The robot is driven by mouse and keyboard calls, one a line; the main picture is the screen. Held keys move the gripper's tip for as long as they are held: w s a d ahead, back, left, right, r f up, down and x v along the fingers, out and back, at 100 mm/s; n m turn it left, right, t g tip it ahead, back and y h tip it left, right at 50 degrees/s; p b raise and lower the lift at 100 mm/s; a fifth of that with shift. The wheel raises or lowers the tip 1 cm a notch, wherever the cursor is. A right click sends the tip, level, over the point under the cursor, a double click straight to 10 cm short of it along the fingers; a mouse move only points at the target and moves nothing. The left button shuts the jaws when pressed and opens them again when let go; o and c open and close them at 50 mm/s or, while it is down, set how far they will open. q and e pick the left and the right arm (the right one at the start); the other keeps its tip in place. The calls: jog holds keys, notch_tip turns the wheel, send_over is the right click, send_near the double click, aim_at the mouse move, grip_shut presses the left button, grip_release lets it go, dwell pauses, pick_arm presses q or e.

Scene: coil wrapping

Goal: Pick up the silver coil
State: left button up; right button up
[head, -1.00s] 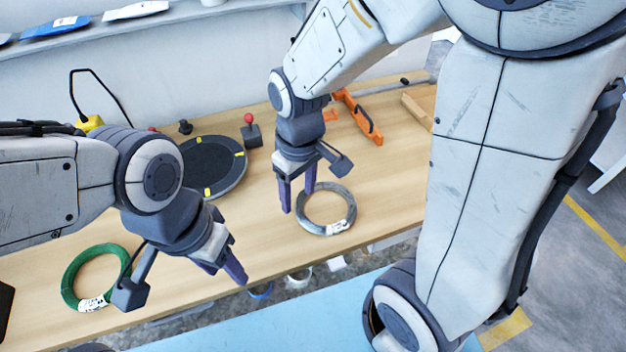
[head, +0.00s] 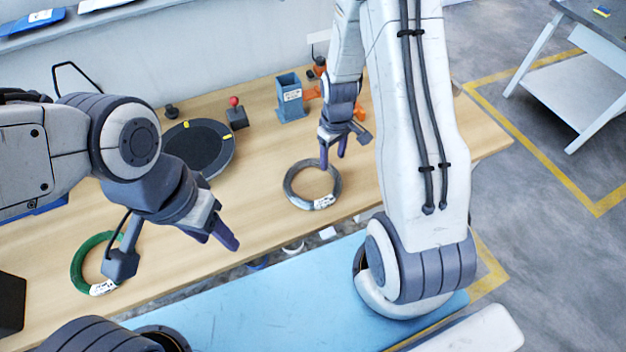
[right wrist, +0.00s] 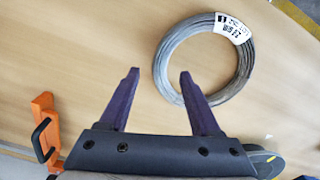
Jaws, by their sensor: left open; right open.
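The silver coil (head: 292,191) lies flat on the wooden table, right of its middle in the head view, with a white label at its near side. It also shows at the upper right of the right wrist view (right wrist: 160,72). My right gripper (head: 333,163) is open and empty near the coil's far right rim. In the right wrist view its two purple fingertips (right wrist: 160,72) are apart, and the right one is close to the coil's edge; I cannot tell its height. My left gripper (head: 232,240) is open and empty over the table's front edge.
A green coil (head: 78,265) lies at the table's left, partly hidden by my left arm. A dark round turntable (head: 195,150), a red-knobbed box (head: 236,115) and a blue-grey bin (head: 291,100) stand behind. An orange tool (right wrist: 45,125) lies near my right gripper.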

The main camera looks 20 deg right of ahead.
aim_at(332, 167)
jog(key=shift+f+p, duration=0.45)
jog(key=shift+f, duration=1.55)
grip_shut()
jog(key=shift+r, duration=0.1)
